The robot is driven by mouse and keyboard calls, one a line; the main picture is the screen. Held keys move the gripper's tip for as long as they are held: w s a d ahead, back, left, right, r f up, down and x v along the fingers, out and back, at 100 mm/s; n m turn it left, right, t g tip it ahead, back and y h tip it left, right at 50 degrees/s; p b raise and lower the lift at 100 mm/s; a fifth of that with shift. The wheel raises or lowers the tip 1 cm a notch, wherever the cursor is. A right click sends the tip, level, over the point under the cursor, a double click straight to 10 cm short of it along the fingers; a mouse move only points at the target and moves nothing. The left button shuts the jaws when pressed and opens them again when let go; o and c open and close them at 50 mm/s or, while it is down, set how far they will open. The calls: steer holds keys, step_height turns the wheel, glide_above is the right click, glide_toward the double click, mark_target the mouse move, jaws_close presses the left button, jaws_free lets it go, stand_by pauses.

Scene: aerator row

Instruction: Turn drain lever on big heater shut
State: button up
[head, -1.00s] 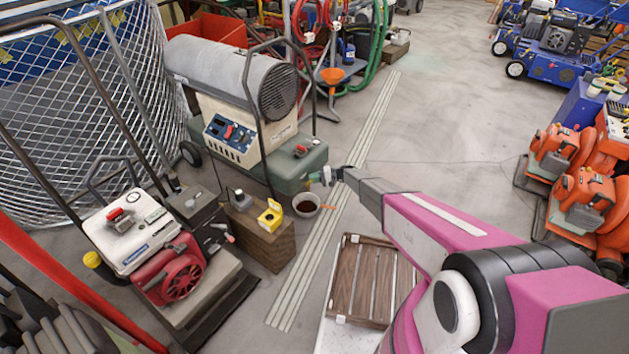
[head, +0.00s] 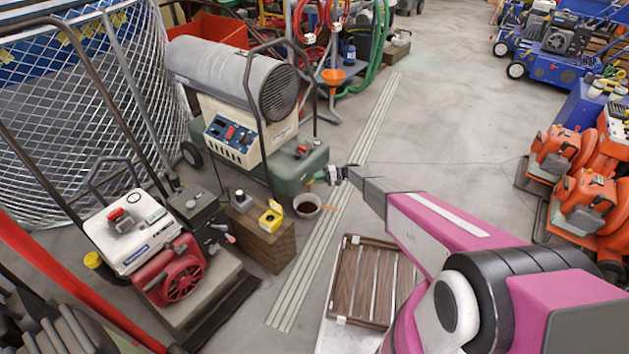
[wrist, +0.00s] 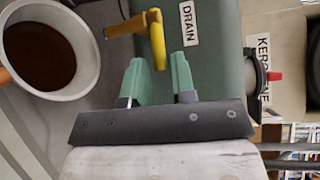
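The big heater (head: 230,85) has a grey barrel on a cream body above a green tank (head: 300,165), at the upper left in the head view. In the wrist view its green tank (wrist: 218,60) bears a DRAIN label (wrist: 188,24). The yellow-orange drain lever (wrist: 155,38) shows left of the label, one arm pointing left and the other toward my gripper. My gripper (wrist: 160,62) has its green fingers apart. The lever's near end appears in the gap between the fingertips; whether it touches them I cannot tell. My gripper (head: 323,176) is beside the tank in the head view.
A pan of dark liquid (head: 306,205) stands on the floor below the tank end; it also shows in the wrist view (wrist: 40,50). A KEROSENE label (wrist: 263,68) and a red-handled fitting (wrist: 272,76) are at right. A wooden box (head: 262,240) stands left of the pan.

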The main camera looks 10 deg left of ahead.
steer(key=v, duration=0.8)
steer(key=shift+d, duration=0.15)
steer(key=s+d+r+m+t+h, duration=0.3)
steer(key=s+d+r+h, duration=1.2)
steer(key=s+d+r, duration=1.9)
steer(key=d+t, duration=0.2)
steer(key=t, duration=0.1)
steer(key=shift+s+d+t, duration=0.2)
steer(key=shift+d+t, duration=0.1)
steer(key=shift+d, duration=0.05)
